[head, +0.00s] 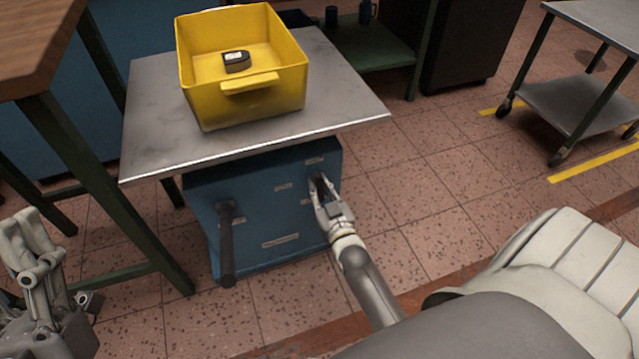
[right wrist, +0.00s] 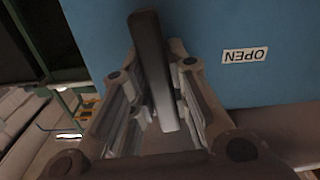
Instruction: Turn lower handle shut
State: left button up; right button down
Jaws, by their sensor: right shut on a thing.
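A blue cabinet (head: 265,215) stands under a metal top and has two dark handles on its front. The left handle (head: 227,245) hangs straight down from its pivot. The right handle (head: 319,180) is mostly hidden by my right gripper (head: 328,200), which is shut on it. In the right wrist view the handle (right wrist: 153,70) is a dark grey bar between the fingers of my right gripper (right wrist: 155,115). I cannot tell which handle is the lower one. My left gripper (head: 30,235) is at the lower left, away from the cabinet; its opening is unclear.
A yellow bin (head: 252,105) with a small dark object (head: 237,62) in it stands on the metal top (head: 150,130). A metal cart (head: 570,95) stands at the right.

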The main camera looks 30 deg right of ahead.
pick_arm(q)
jog(key=shift+w+d+f+g+y+p, duration=0.2)
jog(key=shift+w+f+g+y, duration=0.1)
jog(key=shift+w+f+g, duration=0.5)
jog(key=shift+w+d+f+g+y+p, duration=0.15)
jog(key=shift+w+f+g+y, duration=0.25)
jog(key=shift+w, duration=0.55)
pick_arm(e)
jog(key=shift+f+m, duration=0.1)
jog(key=shift+m, duration=0.6)
pick_arm(q)
jog(key=shift+f, duration=0.1)
pick_arm(e)
jog(key=c, duration=1.4)
grip_release()
jog(key=shift+o, duration=0.2)
pick_arm(q)
jog(key=shift+h, duration=0.3)
pick_arm(e)
jog(key=shift+s, duration=0.1)
jog(key=v, duration=1.2)
